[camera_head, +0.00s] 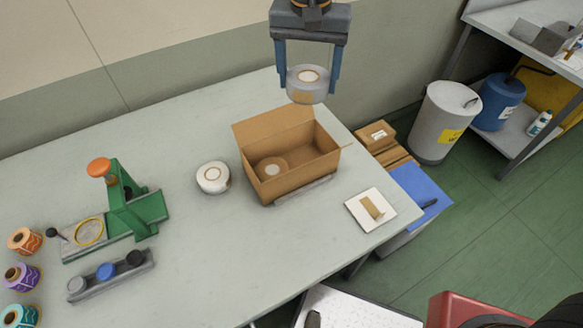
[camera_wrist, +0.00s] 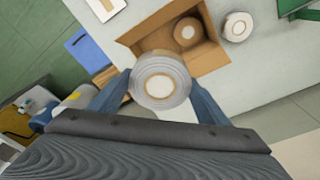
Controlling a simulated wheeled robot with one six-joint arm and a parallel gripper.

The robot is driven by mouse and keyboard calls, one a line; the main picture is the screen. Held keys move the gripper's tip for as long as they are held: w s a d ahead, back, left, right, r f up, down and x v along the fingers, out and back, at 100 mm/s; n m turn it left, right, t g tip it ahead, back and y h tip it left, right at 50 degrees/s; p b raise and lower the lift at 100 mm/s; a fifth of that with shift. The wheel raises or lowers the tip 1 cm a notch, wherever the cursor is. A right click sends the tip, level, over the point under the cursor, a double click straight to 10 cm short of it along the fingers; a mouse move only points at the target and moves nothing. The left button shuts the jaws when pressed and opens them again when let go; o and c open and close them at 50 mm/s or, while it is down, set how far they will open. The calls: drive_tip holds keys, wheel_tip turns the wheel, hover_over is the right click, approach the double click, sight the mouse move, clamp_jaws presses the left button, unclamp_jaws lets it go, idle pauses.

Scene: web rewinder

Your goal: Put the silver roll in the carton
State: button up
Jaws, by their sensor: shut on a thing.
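My gripper (camera_head: 308,88) is shut on the silver roll (camera_head: 307,72), a pale grey roll with a white and brown core, held up in the air. In the head view it appears above the far edge of the carton (camera_head: 305,174). The wrist view shows the silver roll (camera_wrist: 160,84) between both fingers, overlapping the near part of the carton (camera_wrist: 212,57). The carton is open, with its flap folded outward. A tan roll (camera_head: 270,168) lies inside at the left; it also shows in the wrist view (camera_wrist: 187,32).
A white roll (camera_head: 213,179) lies on the table left of the carton. A green fixture (camera_head: 145,207) stands farther left, near several coloured spools. A white plate (camera_head: 361,215) with a tan block lies right of the carton. Grey and blue drums (camera_head: 441,122) stand beyond the table.

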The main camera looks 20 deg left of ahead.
drive_tip(key=b, duration=0.9)
hover_over(306, 161)
drive_tip(key=shift+f, duration=4.7)
drive_tip(key=f+p, duration=0.1)
drive_tip(key=f, duration=0.5)
drive_tip(key=f+p, duration=0.1)
drive_tip(key=f, duration=0.5)
drive_tip(key=f+p, duration=0.1)
drive_tip(key=f, duration=0.5)
drive_tip(key=shift+s+d, duration=0.15)
drive_tip(key=shift+s, duration=0.15)
drive_tip(key=shift+f, duration=0.15)
drive_tip(key=o, duration=0.7)
drive_tip(key=shift+f, duration=0.1)
drive_tip(key=shift+o, duration=1)
drive_tip(key=shift+r, duration=0.6)
wheel_tip(306, 161, up, 11)
drive_tip(key=s+b, duration=0.1)
drive_tip(key=b, duration=0.1)
drive_tip(key=shift+s+d, duration=0.15)
drive_tip(key=shift+s, duration=0.1)
